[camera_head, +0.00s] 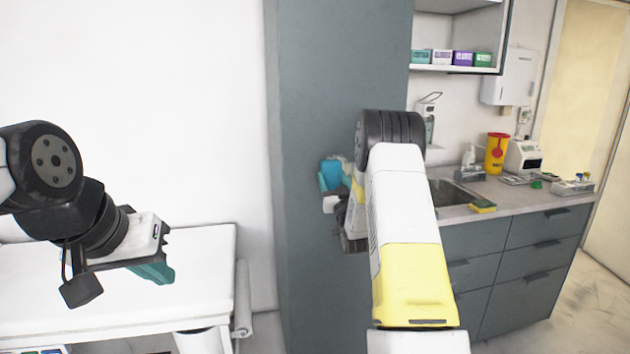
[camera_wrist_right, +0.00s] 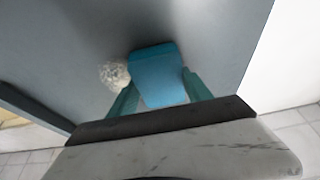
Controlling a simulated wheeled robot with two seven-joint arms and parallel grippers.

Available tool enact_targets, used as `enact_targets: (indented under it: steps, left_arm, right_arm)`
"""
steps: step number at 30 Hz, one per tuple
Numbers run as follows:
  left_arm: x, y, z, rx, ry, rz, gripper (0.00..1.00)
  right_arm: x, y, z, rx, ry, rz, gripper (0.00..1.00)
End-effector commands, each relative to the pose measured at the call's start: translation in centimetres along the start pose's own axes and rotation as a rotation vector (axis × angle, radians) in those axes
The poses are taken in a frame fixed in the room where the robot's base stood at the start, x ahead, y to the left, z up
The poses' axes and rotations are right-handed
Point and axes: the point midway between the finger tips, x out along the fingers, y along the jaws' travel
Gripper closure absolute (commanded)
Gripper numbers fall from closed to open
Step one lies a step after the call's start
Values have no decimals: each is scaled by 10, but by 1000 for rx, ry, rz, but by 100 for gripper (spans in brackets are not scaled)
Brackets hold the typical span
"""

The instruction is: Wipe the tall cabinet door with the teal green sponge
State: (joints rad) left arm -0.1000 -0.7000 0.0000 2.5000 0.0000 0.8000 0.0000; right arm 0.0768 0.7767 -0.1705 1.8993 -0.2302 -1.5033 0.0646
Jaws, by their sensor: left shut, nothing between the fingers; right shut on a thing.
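The tall cabinet (camera_head: 335,80) is grey and stands at the middle of the head view; its door fills much of the right wrist view (camera_wrist_right: 60,50). My right gripper (camera_wrist_right: 160,92) is shut on a teal-blue sponge (camera_wrist_right: 155,65), with one finger on each side. The sponge also shows in the head view (camera_head: 331,174), in front of the cabinet face; I cannot tell if it touches. A pale, speckled round patch (camera_wrist_right: 114,75) lies beside the sponge in the wrist view. My left gripper (camera_head: 156,272) is shut and empty, over the white table.
The white table (camera_head: 200,285) is at the left. To the right is a counter (camera_head: 515,197) with a sink (camera_head: 450,192), a yellow-green sponge (camera_head: 482,206), a yellow container (camera_head: 496,153) and a white device (camera_head: 523,157). Small boxes (camera_head: 462,58) stand on the shelf above.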

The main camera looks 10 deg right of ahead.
Motion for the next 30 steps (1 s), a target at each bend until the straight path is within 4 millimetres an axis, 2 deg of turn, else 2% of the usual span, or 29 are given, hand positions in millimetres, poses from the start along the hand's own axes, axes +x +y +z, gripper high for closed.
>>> enact_targets:
  steps: [4, 11, 22, 30]
  left_arm:
    - [0, 0, 0, 0, 0, 0, 100]
    - [0, 0, 0, 0, 0, 0, 100]
    - [0, 0, 0, 0, 0, 0, 100]
    - [0, 0, 0, 0, 0, 0, 100]
  right_arm:
    - [0, 14, 0, -1, 1, 1, 75]
    - [0, 21, 0, 0, 1, 0, 75]
    - [2, 52, 1, -1, 1, 2, 75]
    - [2, 65, 0, -4, 1, 7, 75]
